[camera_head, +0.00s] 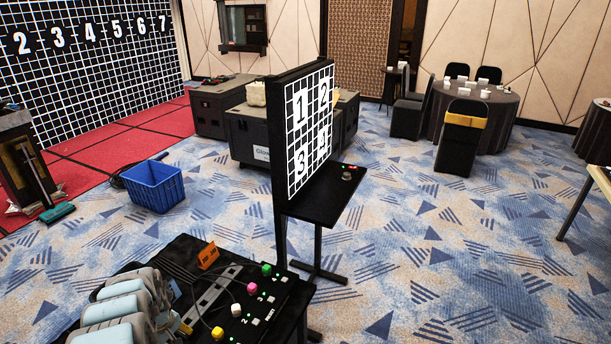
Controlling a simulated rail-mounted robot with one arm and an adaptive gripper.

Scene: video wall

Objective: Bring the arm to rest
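I cannot make out my gripper or any fingertips in the head view, so its state does not show. Several rounded grey pieces with pale blue faces (113,308) fill the lower left corner, over the left part of a black table. I cannot tell whether they are part of my arm or objects on the table.
The black table (226,262) bears coloured knobs, with a pink one (251,289), and an orange card (208,255). Behind it stands a numbered screen (310,130) with a black shelf (328,197). A blue crate (153,186) sits on the floor. Carpet (430,250) at right is clear.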

